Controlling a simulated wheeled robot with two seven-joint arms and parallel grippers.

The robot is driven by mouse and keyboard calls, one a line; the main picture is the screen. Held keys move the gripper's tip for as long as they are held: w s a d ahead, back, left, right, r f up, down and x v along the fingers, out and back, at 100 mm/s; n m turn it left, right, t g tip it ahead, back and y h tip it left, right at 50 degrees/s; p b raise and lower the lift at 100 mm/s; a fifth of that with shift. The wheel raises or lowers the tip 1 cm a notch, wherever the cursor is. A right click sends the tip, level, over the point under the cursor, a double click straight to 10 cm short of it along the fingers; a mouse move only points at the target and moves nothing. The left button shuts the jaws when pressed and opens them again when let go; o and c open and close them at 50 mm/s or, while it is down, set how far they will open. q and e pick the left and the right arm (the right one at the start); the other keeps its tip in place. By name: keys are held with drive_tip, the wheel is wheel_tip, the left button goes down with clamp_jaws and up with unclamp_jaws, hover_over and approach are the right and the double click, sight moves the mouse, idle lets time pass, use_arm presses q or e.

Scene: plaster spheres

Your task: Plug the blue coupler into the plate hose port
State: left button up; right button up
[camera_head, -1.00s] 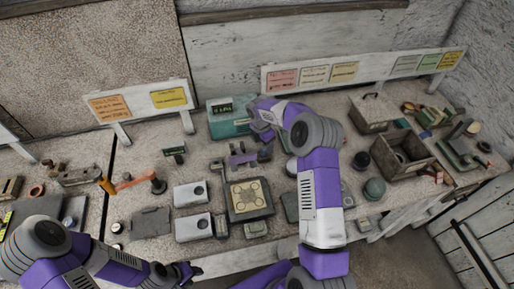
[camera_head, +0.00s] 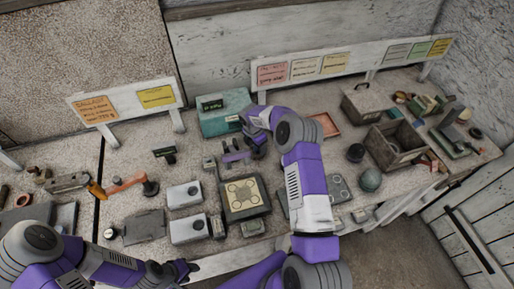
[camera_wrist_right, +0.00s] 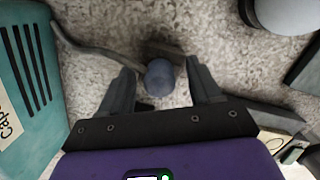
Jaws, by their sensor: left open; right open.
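In the right wrist view the blue coupler (camera_wrist_right: 160,77) is a small round-ended cylinder on the speckled bench top. It sits between the spread fingers of my right gripper (camera_wrist_right: 160,90), with a visible gap at the right finger. A grey hose (camera_wrist_right: 95,47) curves in from the left towards it. In the head view my right gripper (camera_head: 236,156) points down in front of the teal box, and the coupler cannot be made out. A square dark block with a tan plate (camera_head: 243,193) carries several ringed circles; I cannot tell which is the hose port. My left gripper (camera_head: 182,269) is open and empty, low at the front edge.
The teal box (camera_head: 223,112) stands close behind my right gripper; its side shows in the wrist view (camera_wrist_right: 32,85). Two white boxes (camera_head: 184,195) flank the plate's left. An open crate (camera_head: 396,147) stands at right. An orange-handled lever (camera_head: 125,184) is at left.

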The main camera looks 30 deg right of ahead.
clamp_jaws()
